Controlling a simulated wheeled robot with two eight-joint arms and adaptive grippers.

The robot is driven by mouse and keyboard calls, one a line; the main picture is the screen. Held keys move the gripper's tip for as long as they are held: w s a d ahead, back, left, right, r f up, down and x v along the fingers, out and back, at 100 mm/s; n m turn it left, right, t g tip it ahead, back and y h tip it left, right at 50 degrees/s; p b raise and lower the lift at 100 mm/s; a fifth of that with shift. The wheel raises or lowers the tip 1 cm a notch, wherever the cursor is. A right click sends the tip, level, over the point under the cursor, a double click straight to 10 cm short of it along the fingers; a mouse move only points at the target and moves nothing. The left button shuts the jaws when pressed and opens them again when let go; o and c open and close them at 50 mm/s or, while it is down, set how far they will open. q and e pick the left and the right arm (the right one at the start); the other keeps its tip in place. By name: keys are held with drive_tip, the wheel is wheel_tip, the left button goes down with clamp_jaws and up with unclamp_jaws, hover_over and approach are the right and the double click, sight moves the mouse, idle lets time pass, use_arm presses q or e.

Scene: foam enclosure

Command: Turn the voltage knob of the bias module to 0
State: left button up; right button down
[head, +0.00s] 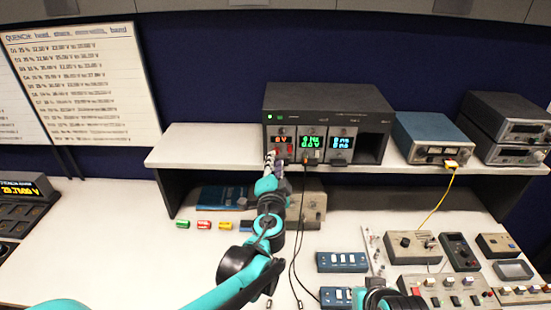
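A black instrument crate (325,97) stands on the shelf with three display modules in its front. The left module (283,131), with an orange display that seems to read 0 V, appears to be the bias module. The middle module (311,136) has a green display and the right one (342,138) a blue one. My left gripper (273,158) is at the lower front of the left module. It hides that part, and I cannot make out the voltage knob or whether the fingers touch it. Part of my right arm shows at the bottom edge; its gripper is not seen.
The white shelf (215,150) holds a blue instrument (433,138) and stacked grey units (507,128) to the right. Black cables hang from the crate. Small colored blocks (204,225) lie left of my arm. Control boxes (411,247) crowd the right; the left desk is mostly clear.

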use_arm(q)
drive_tip(key=s, duration=0.9)
drive_tip(key=shift+a, duration=0.1)
drive_tip(key=s+a+f+n+g+y+b, duration=0.2)
drive_tip(key=s+a+f+n+g, duration=0.15)
drive_tip(key=a+f, duration=0.35)
drive_tip(key=s+a+f+n+g+y+b, duration=0.25)
drive_tip(key=s+a+f+n, duration=0.2)
drive_tip(key=a, duration=0.45)
drive_tip(key=s+d+f+n+g+h+b, duration=0.1)
drive_tip(key=s+f+n+g+h+b, duration=0.1)
drive_tip(key=s+f, duration=0.8)
drive_tip(key=s+n+g+h, duration=0.1)
drive_tip(key=s+g+h, duration=0.1)
drive_tip(key=shift+s+g, duration=0.15)
drive_tip(key=shift+g, duration=0.25)
drive_tip(key=shift+r, duration=0.1)
